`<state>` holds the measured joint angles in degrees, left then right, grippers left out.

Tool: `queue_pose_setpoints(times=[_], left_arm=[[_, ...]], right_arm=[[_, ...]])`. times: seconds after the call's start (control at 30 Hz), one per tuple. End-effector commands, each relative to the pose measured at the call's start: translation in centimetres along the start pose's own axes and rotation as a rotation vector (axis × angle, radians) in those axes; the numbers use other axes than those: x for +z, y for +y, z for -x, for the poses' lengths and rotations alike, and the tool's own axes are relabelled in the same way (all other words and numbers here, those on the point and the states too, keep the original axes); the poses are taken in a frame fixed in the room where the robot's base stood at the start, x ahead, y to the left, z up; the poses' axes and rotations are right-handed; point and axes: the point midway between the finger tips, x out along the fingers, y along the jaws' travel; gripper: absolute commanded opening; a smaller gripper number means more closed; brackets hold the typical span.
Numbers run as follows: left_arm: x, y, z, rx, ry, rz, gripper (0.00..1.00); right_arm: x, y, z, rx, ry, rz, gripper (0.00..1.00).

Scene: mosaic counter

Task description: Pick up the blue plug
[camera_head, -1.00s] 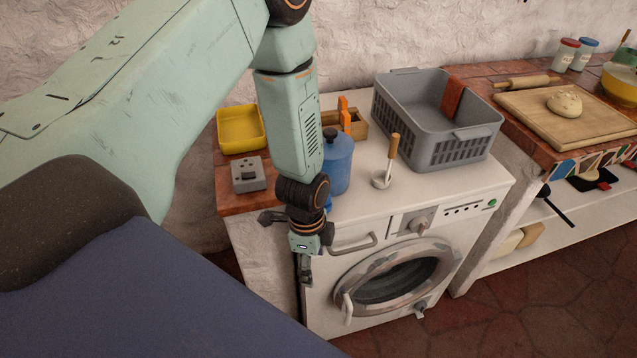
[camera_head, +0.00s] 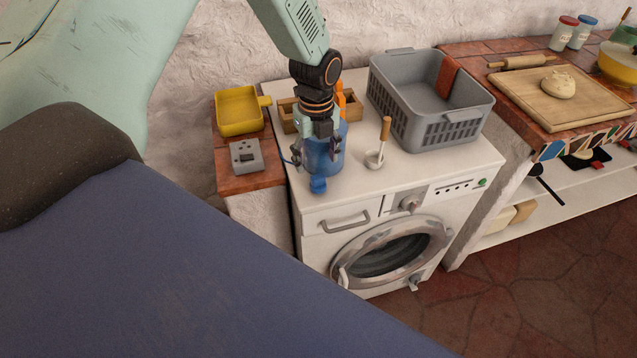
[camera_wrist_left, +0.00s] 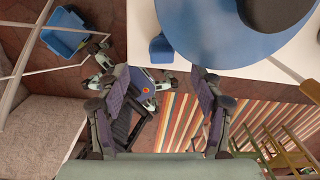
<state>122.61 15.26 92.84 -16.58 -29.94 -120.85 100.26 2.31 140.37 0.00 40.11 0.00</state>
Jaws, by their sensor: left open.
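The blue plug (camera_head: 318,184) is a small block on the white washer top, near its front edge and just in front of the blue jug (camera_head: 328,158). In the left wrist view the plug (camera_wrist_left: 160,49) shows at upper centre, beside the jug's round blue body (camera_wrist_left: 215,35). My left gripper (camera_head: 318,153) is open and empty. It hangs in front of the jug and hides much of it, with the plug just below. In the wrist view its two fingers (camera_wrist_left: 162,75) are spread apart, with the plug beyond the gap. My right gripper is not in view.
A grey socket box (camera_head: 246,157) and a yellow tray (camera_head: 239,111) stand on the brick ledge at left. A wooden box (camera_head: 352,108) stands behind.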

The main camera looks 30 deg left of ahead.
Motion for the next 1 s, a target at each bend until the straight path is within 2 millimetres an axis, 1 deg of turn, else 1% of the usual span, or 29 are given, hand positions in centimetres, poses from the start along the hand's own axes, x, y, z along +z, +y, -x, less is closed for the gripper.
queue_pose_setpoints(times=[0.03,0.17,0.4,0.5,0.6,0.8,0.87,1.0], left_arm=[[0.0,0.0,-0.7,0.002,0.001,0.0,0.66],[-0.1,0.0,-2.0,0.002,0.001,0.001,0.66],[-0.4,-0.3,-5.2,0.002,0.0,0.002,0.66],[-0.4,-0.3,-6.1,0.0,0.0,0.003,0.66],[-0.4,-0.3,-6.5,-0.002,-0.001,0.004,0.66],[-0.4,-0.3,-6.6,-0.002,-0.001,0.004,0.66],[-0.4,-0.3,-6.6,-0.001,-0.001,0.004,0.62],[-0.4,-0.3,-6.5,-0.001,0.0,0.004,0.5]], right_arm=[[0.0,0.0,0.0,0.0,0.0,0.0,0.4],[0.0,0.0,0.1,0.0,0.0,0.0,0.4],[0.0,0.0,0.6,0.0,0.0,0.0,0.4],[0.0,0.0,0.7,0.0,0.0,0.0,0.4],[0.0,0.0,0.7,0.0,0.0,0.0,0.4],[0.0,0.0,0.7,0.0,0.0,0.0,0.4],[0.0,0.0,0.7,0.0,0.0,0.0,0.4],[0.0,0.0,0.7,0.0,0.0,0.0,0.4]])
